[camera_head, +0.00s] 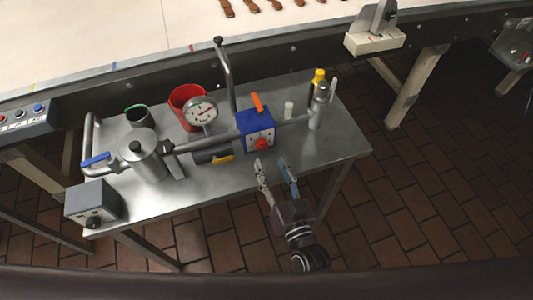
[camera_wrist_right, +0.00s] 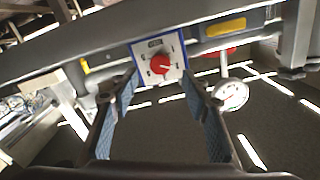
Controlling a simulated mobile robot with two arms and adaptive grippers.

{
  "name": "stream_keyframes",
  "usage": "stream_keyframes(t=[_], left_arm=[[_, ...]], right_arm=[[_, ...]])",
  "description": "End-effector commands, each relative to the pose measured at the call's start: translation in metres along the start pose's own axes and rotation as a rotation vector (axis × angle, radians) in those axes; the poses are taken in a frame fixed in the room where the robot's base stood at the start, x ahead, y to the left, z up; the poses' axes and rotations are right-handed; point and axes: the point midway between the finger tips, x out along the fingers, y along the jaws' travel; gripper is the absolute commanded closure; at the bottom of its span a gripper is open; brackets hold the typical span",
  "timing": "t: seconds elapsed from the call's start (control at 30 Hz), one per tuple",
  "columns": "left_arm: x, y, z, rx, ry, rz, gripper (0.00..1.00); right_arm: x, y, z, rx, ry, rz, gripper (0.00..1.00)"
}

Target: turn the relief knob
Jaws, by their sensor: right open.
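The relief knob looks to be the red knob (camera_head: 262,144) on the front of a blue box (camera_head: 254,127) with a white dial face, set in the pipework on the metal table. In the right wrist view the red knob (camera_wrist_right: 160,64) sits on its white plate, ahead of the fingers and between them. My right gripper (camera_head: 273,168) is open and empty, just in front of the box and apart from the knob. Its two blue-padded fingers (camera_wrist_right: 170,95) are spread wide in the wrist view. My left gripper is not in view.
An orange lever (camera_head: 257,102) stands on top of the blue box. A pressure gauge (camera_head: 202,111), a red bucket (camera_head: 184,96) and a steel pot (camera_head: 143,160) are to its left. A yellow-capped valve (camera_head: 319,76) is to its right. A conveyor (camera_head: 150,35) runs behind the table.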

Motion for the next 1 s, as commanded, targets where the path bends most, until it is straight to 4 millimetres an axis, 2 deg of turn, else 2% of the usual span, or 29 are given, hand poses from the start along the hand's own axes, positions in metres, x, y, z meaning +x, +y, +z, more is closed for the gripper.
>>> stream_keyframes(t=[0.1,0.33,0.5,1.0], left_arm=[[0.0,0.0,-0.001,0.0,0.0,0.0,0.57],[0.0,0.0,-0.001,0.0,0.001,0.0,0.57],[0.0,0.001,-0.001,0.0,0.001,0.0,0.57],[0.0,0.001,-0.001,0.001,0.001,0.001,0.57]], right_arm=[[-0.027,0.0,0.001,0.0,-0.003,0.0,0.57],[-0.056,0.0,0.0,0.0,-0.001,0.0,0.57],[-0.061,0.0,-0.001,0.0,0.001,0.0,0.57],[-0.061,0.0,0.0,0.0,-0.001,0.0,0.57]])
